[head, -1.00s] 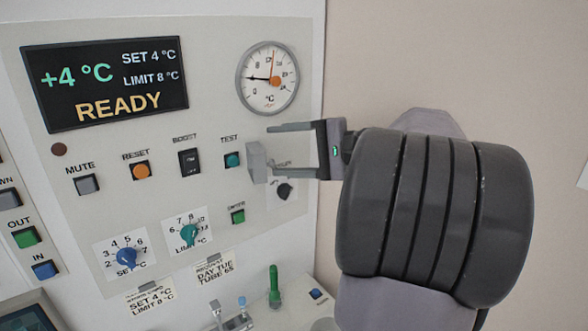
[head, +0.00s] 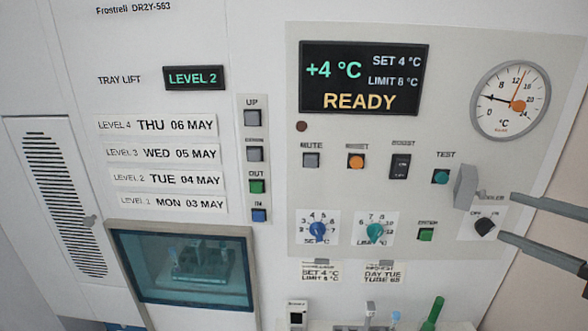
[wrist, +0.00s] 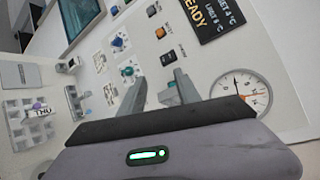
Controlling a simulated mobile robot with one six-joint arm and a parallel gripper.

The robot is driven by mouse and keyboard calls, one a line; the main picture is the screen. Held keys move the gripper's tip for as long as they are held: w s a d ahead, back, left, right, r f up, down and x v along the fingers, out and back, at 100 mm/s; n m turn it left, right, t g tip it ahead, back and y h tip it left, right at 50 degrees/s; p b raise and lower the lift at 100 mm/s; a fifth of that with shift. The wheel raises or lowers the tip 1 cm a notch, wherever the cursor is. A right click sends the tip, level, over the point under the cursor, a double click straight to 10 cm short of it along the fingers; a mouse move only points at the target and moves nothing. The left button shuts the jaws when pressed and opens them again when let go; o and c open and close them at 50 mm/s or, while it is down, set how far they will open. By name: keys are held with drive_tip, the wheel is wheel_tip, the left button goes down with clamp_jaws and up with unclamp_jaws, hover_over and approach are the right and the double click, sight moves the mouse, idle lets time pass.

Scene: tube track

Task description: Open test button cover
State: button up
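The teal TEST button (head: 440,176) sits uncovered on the control panel in the head view. Its grey cover (head: 466,187) stands out from the panel just right of the button, swung open. My gripper (head: 508,217) is open, its two fingers parallel and apart, to the right of the cover. A gap shows between the fingertips and the cover, and nothing is seen between the fingers. In the wrist view my gripper (wrist: 158,83) also shows spread fingers in front of the panel; the TEST button cannot be made out there.
A dial gauge (head: 510,98) and the READY display (head: 363,78) are above. A dark COOLER knob (head: 485,227) is below the cover, close to the fingers. The BOOST switch (head: 400,167) and orange RESET button (head: 356,161) are left. A green-capped tube (head: 433,313) stands below.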

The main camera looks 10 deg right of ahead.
sight(471, 188)
drive_tip(key=d+m+h+p, duration=0.1)
drive_tip(key=d+m+p, duration=0.3)
drive_tip(key=m, duration=0.7)
drive_tip(key=d+f+m+h+p, duration=0.15)
drive_tip(key=m+p, duration=0.35)
drive_tip(key=m, duration=0.6)
drive_tip(key=d+m+p, duration=0.4)
drive_tip(key=m+p, duration=0.1)
drive_tip(key=m, duration=0.6)
drive_tip(key=w+f+m, duration=0.3)
drive_tip(key=w, duration=0.8)
drive_tip(key=shift+w+a+f+b, duration=0.2)
drive_tip(key=shift+w+a+b, duration=0.1)
drive_tip(key=shift+a, duration=0.05)
clamp_jaws()
